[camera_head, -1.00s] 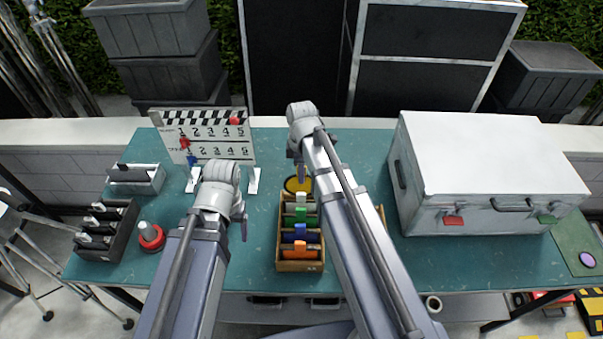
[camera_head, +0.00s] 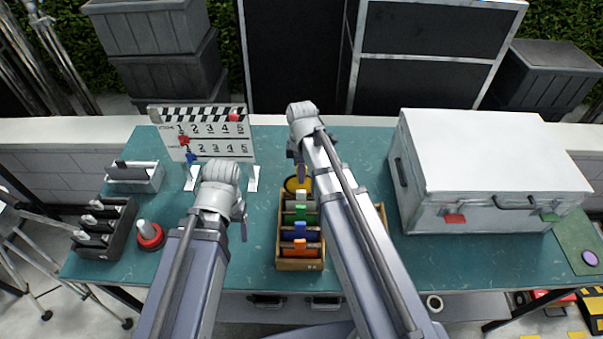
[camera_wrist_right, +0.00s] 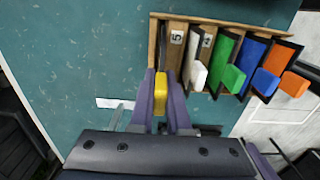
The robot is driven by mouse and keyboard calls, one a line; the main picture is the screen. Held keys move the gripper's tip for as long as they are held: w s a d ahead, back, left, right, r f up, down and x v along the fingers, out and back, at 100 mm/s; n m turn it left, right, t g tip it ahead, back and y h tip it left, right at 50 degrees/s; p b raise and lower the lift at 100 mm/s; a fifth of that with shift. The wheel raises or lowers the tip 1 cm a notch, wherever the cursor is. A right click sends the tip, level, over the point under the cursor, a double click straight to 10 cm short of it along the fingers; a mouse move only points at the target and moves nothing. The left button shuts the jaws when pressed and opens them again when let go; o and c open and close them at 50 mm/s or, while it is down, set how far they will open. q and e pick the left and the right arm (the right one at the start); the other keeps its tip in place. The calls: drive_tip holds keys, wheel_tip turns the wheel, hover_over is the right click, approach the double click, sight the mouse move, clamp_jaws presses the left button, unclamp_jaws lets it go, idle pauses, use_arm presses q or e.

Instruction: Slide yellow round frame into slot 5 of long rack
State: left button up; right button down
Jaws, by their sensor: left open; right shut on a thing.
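The long rack (camera_head: 300,267) is a wooden box on the table, holding a white frame (camera_head: 304,197), a green frame (camera_head: 300,216), a blue frame (camera_head: 300,231) and an orange frame (camera_head: 300,246). The yellow round frame (camera_head: 291,184) shows at the rack's far end. In the right wrist view, my right gripper (camera_wrist_right: 162,95) is shut on its yellow tab (camera_wrist_right: 160,88), beside the slot label 5 (camera_wrist_right: 177,38). Fingers hide the frame's lower part, so I cannot tell how deep it sits. My left gripper (camera_head: 243,228) is open, left of the rack, its fingers mostly hidden.
A clapperboard (camera_head: 207,130) stands behind my left arm. A dark rack (camera_head: 110,235), a grey tray (camera_head: 135,180) and a red round object (camera_head: 150,238) are at left. A large white case (camera_head: 490,170) stands at right. My right arm covers the rack's right side.

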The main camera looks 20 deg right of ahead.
drive_tip(key=shift+f, duration=0.35)
drive_tip(key=shift+f+b, duration=2.3)
drive_tip(key=shift+b, duration=0.2)
drive_tip(key=c, duration=0.8)
unclamp_jaws()
wheel_tip(320, 180, up, 8)
drive_tip(key=p, duration=0.8)
drive_tip(key=shift+f, duration=0.1)
